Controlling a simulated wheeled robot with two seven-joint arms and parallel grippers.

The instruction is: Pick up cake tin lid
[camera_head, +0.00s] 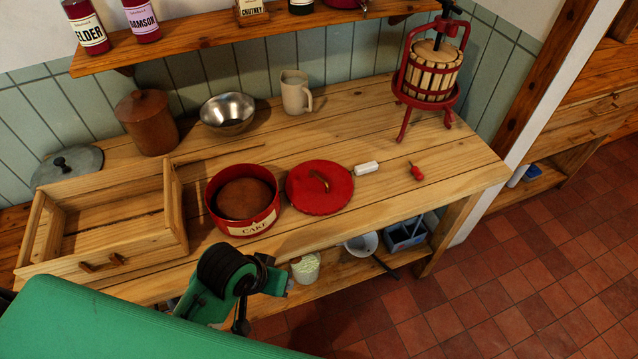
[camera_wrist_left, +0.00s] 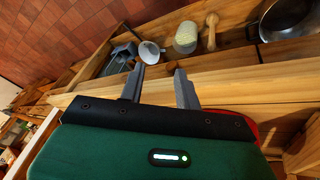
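The cake tin lid (camera_head: 335,197) is round and red with a small brass-coloured handle on top. It lies flat on the wooden bench, right of the red cake tin (camera_head: 216,220), which is open with a brown cake inside. My left gripper shows in the left wrist view (camera_wrist_left: 160,82), its two grey fingers apart with nothing between them. In the head view my left arm comes in from the lower left and its wrist is in front of the bench's front edge, apart from the lid. A sliver of red beside the gripper in the wrist view is mostly hidden. My right gripper is in neither view.
An open wooden drawer (camera_head: 118,258) sits left of the tin. A white block (camera_head: 367,168) and a small red item (camera_head: 416,172) lie right of the lid. Behind are a metal bowl (camera_head: 227,114), a mug (camera_head: 295,92) and a fruit press (camera_head: 432,75). A lower shelf holds several items.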

